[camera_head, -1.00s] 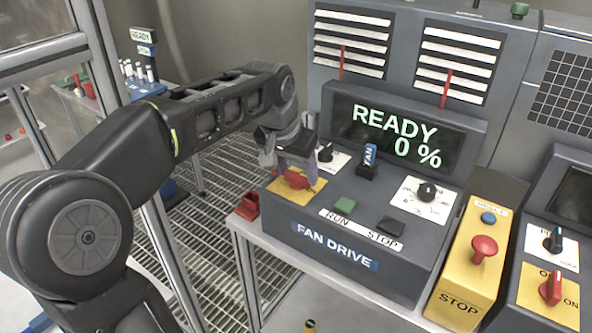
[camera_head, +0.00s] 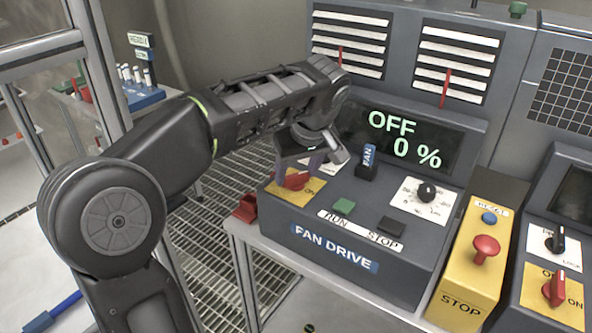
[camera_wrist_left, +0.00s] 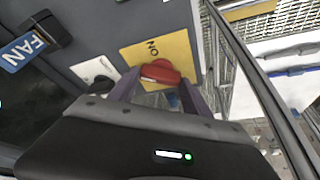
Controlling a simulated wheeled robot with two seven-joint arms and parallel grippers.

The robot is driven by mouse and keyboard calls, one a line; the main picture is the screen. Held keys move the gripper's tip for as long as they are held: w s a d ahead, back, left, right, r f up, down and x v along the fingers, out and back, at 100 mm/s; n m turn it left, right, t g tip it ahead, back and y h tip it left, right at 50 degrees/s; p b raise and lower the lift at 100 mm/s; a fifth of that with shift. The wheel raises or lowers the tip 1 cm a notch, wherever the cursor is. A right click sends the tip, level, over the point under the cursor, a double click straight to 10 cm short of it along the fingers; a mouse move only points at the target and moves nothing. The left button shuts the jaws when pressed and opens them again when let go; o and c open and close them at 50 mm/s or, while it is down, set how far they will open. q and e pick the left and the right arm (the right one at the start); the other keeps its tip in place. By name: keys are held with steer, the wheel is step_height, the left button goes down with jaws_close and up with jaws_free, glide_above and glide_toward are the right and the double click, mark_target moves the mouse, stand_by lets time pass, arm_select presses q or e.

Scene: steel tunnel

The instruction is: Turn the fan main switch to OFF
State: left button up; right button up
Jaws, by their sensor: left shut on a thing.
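The fan main switch is a red rotary knob (camera_head: 297,181) on a yellow plate (camera_head: 311,190) at the left of the grey FAN DRIVE console (camera_head: 400,262). My left gripper (camera_head: 299,172) comes down over the knob and is shut on it. The left wrist view shows the red knob (camera_wrist_left: 160,72) between the two fingers, with "ON" readable on the yellow plate (camera_wrist_left: 178,52). The OFF label is not visible there. The console display (camera_head: 405,138) reads "OFF 0 %". My right gripper is out of view.
A blue FAN tag (camera_head: 368,157), a dial (camera_head: 427,192), a green button (camera_head: 344,206) and a black button (camera_head: 391,227) are on the console. A yellow STOP box (camera_head: 463,285) stands to its right. A red block (camera_head: 246,208) is at the table's left edge.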

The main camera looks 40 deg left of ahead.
arm_select(q)
steer(key=shift+w+r+n+g+p, duration=0.1)
steer(key=shift+r+n+g+p, duration=0.15)
steer(key=shift+n+p, duration=0.55)
steer(key=n+g+p, duration=0.1)
steer(key=n+p, duration=0.1)
steer(key=shift+n+y+p, duration=0.3)
steer(key=shift+n+p, duration=0.05)
steer(key=shift+n, duration=0.05)
steer(key=shift+n+g+p, duration=0.35)
steer(key=shift+n+p, duration=0.25)
steer(key=shift+p, duration=0.2)
steer(key=shift+w+f+n+p, duration=0.1)
steer(key=shift+f+n+p, duration=0.1)
steer(key=shift+n+p, duration=0.3)
steer(key=o, duration=1.4)
steer(key=shift+c, duration=0.2)
